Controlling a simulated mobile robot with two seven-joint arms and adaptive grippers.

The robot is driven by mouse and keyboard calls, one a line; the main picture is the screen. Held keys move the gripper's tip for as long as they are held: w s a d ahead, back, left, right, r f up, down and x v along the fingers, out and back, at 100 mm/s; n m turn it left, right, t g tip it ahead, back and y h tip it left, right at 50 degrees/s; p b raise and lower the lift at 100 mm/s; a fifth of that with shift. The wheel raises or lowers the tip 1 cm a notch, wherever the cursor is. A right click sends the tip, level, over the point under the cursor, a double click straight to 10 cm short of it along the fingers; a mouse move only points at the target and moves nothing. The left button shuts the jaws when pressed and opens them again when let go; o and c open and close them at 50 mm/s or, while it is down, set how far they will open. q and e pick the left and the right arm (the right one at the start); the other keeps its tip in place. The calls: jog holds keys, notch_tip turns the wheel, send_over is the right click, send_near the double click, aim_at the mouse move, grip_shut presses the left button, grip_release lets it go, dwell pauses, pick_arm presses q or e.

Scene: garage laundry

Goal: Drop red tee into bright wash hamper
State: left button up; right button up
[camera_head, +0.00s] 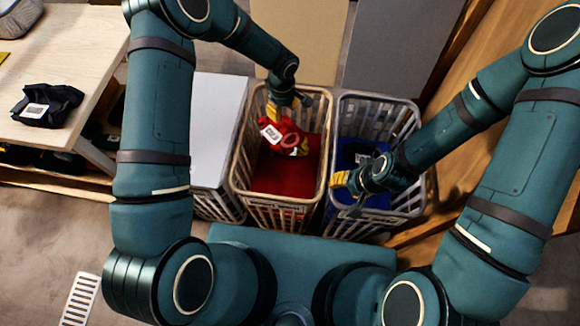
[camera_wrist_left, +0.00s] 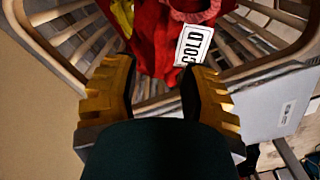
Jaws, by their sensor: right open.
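The red tee (camera_head: 283,132), bunched up with a white tag and a pinkish ring-shaped collar, is inside the rim of the beige hamper with the red bottom (camera_head: 238,170). I cannot tell whether it rests on the bottom. My left gripper (camera_head: 276,108) is over that hamper's far side, beside the tee. In the left wrist view, its yellow fingers (camera_wrist_left: 158,72) stand wide apart, and the tee (camera_wrist_left: 165,35), tagged COLD, lies beyond the fingertips. My right gripper (camera_head: 345,179) is open at the near left part of the blue-lined hamper (camera_head: 407,118).
A white-topped bin (camera_head: 217,110) stands left of the beige hamper. A wooden table (camera_head: 75,55) at left holds a dark folded cloth (camera_head: 47,105) with a tag. A wooden surface (camera_head: 440,90) lies at right. A floor vent (camera_head: 80,300) is at lower left.

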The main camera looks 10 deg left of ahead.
pick_arm(q)
notch_tip(320, 180, up, 12)
dwell(0.7)
dwell(0.4)
